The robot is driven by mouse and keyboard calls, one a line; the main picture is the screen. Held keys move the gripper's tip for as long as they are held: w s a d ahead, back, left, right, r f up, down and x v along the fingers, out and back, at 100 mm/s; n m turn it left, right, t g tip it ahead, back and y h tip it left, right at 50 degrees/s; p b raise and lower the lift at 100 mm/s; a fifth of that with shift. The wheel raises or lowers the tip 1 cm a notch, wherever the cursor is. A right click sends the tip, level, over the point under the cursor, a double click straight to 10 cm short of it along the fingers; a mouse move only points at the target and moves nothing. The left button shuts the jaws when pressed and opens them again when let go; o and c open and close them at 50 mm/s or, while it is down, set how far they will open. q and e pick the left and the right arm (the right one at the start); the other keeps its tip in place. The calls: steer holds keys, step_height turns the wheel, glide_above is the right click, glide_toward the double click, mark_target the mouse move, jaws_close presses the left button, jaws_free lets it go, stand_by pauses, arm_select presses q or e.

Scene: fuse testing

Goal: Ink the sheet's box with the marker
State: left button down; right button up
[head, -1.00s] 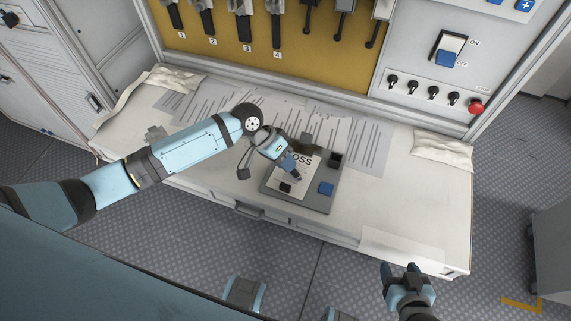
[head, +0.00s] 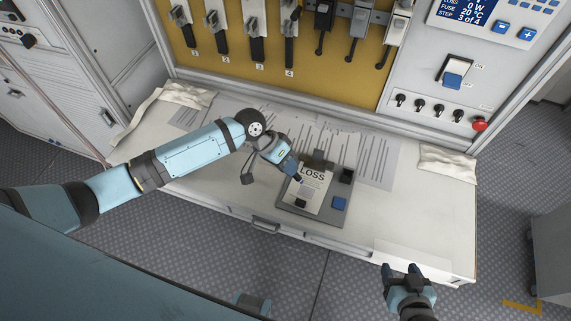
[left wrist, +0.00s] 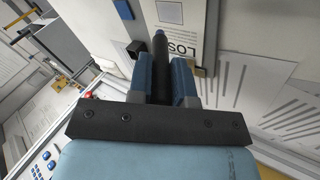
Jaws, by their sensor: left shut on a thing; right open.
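The sheet (head: 318,184), headed LOSS, lies on a grey board (head: 330,214) on the bench; it also shows in the left wrist view (left wrist: 199,22). A dark square (head: 300,203) shows near the sheet's lower edge and looks grey in the left wrist view (left wrist: 169,12); I cannot tell how fully it is inked. My left gripper (head: 292,169) is shut on the dark marker (left wrist: 160,62), beside the sheet's upper left. The marker's blue-grey end points toward the sheet; contact is unclear.
A blue block (head: 339,203) and a black block (head: 347,175) sit on the board's right side. Printed papers (head: 376,160) lie behind it. The panel with switches and a red button (head: 479,124) stands behind the bench.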

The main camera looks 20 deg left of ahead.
arm_select(q)
steer(key=shift+r+p, duration=1.45)
steer(key=shift+r, duration=0.35)
steer(key=shift+f, duration=0.2)
steer(key=shift+f, duration=0.4)
